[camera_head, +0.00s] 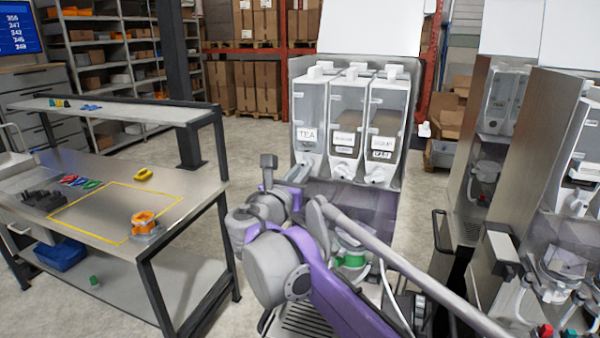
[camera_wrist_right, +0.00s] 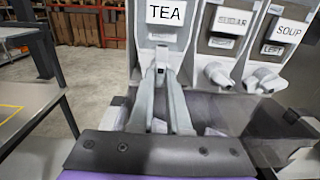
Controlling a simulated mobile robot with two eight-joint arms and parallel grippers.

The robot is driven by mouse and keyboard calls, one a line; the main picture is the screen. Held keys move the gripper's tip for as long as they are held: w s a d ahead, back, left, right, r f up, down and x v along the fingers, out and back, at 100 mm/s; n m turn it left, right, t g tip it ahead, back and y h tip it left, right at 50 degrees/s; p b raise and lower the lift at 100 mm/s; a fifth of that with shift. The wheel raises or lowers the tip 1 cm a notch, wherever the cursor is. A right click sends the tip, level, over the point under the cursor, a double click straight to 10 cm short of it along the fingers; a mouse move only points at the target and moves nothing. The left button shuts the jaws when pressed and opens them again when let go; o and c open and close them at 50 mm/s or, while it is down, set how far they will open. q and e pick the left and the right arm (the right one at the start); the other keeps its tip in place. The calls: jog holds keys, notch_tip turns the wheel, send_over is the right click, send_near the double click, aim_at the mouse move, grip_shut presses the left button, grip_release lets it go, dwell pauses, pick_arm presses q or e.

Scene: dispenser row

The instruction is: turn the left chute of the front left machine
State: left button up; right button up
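The front left machine (camera_head: 372,205) stands in the centre of the head view, with three clear canisters. The left canister (camera_head: 309,115) is labelled TEA; it also shows in the right wrist view (camera_wrist_right: 165,28). Its white left chute (camera_head: 303,171) is at its lower front, partly behind my right gripper (camera_head: 297,182). In the right wrist view, my right fingers (camera_wrist_right: 161,78) reach up to the chute under TEA, and their tips are at it. I cannot tell whether they press on it. My left gripper is not in view.
The middle chute (camera_wrist_right: 217,74) and right chute (camera_wrist_right: 264,80) are close on the right. A steel table (camera_head: 150,205) with an orange part (camera_head: 144,222) stands left. More machines (camera_head: 555,190) stand right. Open floor lies between the table and the machine.

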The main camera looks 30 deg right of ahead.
jog(key=o, duration=0.4)
jog(key=b+v, duration=0.1)
jog(key=v, duration=1)
